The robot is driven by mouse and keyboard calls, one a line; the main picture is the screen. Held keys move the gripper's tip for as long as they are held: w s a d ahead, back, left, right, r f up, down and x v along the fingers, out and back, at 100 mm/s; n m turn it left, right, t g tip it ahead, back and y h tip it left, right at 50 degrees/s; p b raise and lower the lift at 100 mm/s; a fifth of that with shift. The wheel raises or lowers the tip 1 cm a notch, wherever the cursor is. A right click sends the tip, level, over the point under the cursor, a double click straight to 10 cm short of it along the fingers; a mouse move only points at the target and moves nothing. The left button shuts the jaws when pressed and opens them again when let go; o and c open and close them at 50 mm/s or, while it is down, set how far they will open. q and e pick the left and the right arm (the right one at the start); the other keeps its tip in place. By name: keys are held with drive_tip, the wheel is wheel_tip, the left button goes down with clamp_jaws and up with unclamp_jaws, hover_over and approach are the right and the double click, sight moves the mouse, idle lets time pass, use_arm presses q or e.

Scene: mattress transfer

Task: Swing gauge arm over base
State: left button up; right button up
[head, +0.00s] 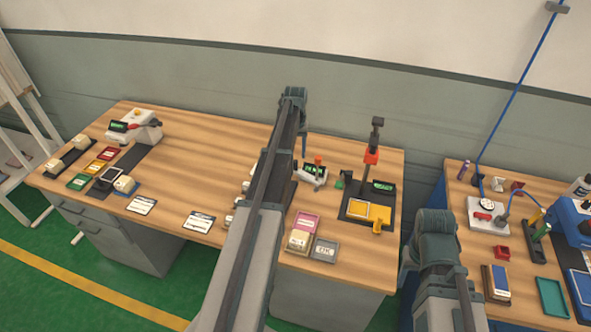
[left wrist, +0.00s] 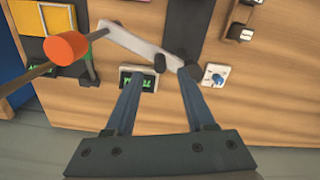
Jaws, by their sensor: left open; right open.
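The gauge (head: 312,174) has a white body and a green-lit display on the middle table, with an orange part behind the display. In the left wrist view its display (left wrist: 138,80) lies beneath my left gripper (left wrist: 161,76). The gripper is open, with one finger over the display. A pale bar (left wrist: 142,46), seemingly part of the gauge, runs diagonally by the fingertips; I cannot tell whether they touch it. An orange cylinder (left wrist: 68,48) on a thin rod stands left of the fingers. My left arm hides part of the gauge area in the head view. My right gripper is out of view.
A black stand (head: 371,200) with a yellow tray and tall column stands right of the gauge. A pink tray (head: 306,222) and a grey tray (head: 323,249) lie near the front edge. A side table (head: 515,262) at right holds tools and trays.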

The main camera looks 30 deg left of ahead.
sight(295, 161)
use_arm(q)
wheel_tip(295, 161, down, 5)
drive_tip(key=b, duration=0.4)
drive_tip(key=shift+f, duration=0.15)
clamp_jaws()
idle(1.1)
